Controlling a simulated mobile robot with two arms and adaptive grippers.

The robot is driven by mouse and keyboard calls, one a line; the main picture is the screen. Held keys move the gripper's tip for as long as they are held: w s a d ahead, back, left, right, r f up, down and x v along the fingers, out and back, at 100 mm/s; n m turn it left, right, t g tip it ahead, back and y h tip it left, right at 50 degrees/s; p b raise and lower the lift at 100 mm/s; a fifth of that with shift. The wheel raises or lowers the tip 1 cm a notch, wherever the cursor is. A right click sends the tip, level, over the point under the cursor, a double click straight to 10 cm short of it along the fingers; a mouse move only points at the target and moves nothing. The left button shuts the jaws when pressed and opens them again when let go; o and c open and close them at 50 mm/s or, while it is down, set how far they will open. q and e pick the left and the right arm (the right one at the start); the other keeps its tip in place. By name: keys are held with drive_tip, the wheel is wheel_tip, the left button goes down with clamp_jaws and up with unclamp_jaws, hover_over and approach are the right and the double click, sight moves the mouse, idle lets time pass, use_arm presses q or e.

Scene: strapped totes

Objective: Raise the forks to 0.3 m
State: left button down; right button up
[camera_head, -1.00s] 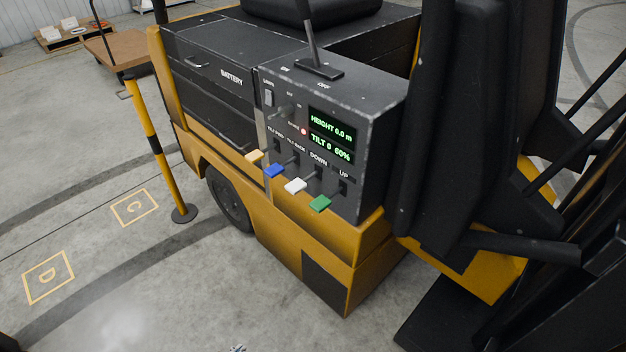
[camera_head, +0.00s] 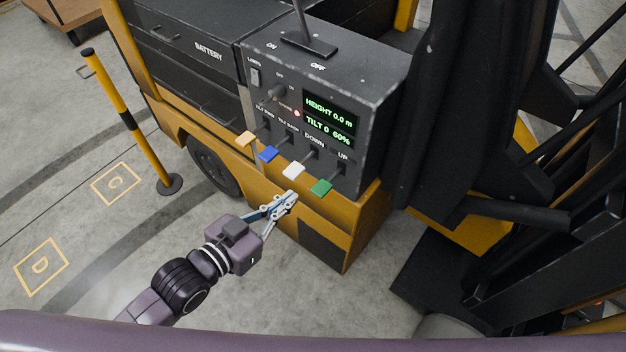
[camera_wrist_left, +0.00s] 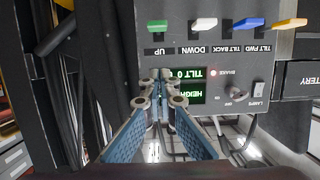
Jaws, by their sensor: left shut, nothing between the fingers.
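The forklift's control panel (camera_head: 285,100) carries a lit display (camera_head: 329,120) reading HEIGHT 0.0 m and TILT 0 60%. The green UP lever (camera_head: 321,187) is the rightmost of the row, beside the white DOWN lever (camera_head: 293,170). My left gripper (camera_head: 291,198) is shut and empty, just below the white and green levers and apart from them in the picture. In the left wrist view the panel appears upside down, with the green lever (camera_wrist_left: 157,26) above the closed fingertips (camera_wrist_left: 163,80). My right gripper is out of view. I cannot make out the forks clearly.
Blue (camera_head: 269,154) and yellow (camera_head: 246,138) tilt levers sit left of the white one. A red light (camera_head: 297,113) glows by the display. A yellow-black post (camera_head: 130,125) stands at left. The dark mast (camera_head: 465,110) is at right. Floor is clear at lower left.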

use_arm(q)
drive_tip(key=shift+d, duration=0.1)
drive_tip(key=p, duration=0.3)
hover_over(315, 190)
drive_tip(key=shift+s+d+f, duration=0.1)
drive_tip(key=shift+s+f, duration=0.15)
drive_tip(key=shift+f, duration=0.35)
drive_tip(key=shift+s+f, duration=0.2)
drive_tip(key=shift+f, duration=0.35)
drive_tip(key=shift+s+f, duration=0.15)
drive_tip(key=shift+f, duration=2)
